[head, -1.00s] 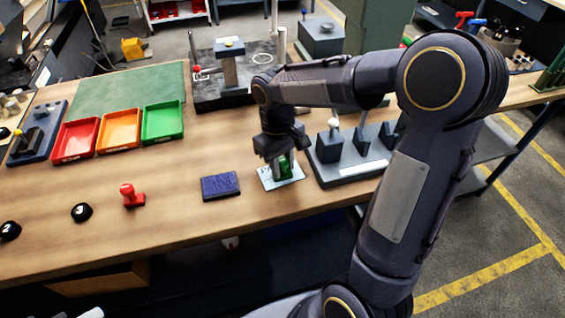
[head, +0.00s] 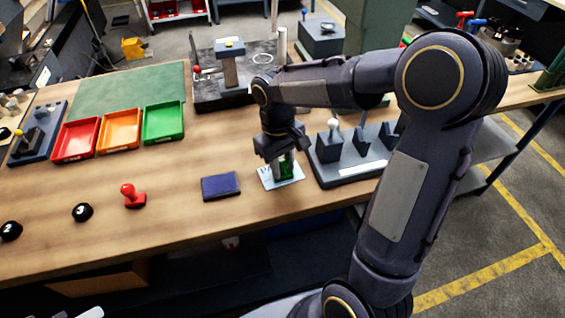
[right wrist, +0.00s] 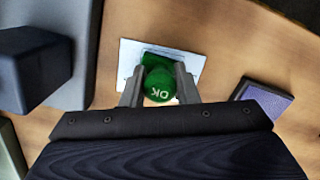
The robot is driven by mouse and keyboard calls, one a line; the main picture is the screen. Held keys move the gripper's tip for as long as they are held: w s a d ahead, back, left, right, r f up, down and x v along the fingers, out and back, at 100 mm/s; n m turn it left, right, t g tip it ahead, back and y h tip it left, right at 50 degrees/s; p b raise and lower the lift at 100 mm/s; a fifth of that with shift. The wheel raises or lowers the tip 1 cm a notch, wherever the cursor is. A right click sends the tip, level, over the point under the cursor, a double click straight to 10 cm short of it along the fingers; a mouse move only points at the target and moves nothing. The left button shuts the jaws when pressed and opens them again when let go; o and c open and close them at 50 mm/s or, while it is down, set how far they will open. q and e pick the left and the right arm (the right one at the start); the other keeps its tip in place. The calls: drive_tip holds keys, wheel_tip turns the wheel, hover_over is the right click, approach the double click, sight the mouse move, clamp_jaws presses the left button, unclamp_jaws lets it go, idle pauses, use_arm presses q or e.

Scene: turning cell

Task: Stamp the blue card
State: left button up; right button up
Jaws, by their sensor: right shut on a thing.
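My right gripper (head: 281,162) is shut on a green stamp (head: 286,171), upright over a pale blue card (head: 268,183) on the bench. In the right wrist view the gripper (right wrist: 160,95) has its fingers on either side of the stamp's round green knob (right wrist: 160,86), which reads OK. The stamp's green base is over the card (right wrist: 132,57), whose edges show around it. I cannot tell whether the base touches the card, and its underside is hidden. My left gripper is out of view.
A dark blue ink pad (head: 220,185) lies left of the card. A red stamp (head: 131,197) and black round pieces (head: 82,212) are farther left. A grey fixture (head: 345,178) stands close on the right. Red, orange and green trays (head: 162,138) are behind.

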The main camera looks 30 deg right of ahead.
drive_tip(key=shift+r+p, duration=2.8)
drive_tip(key=shift+r, duration=0.65)
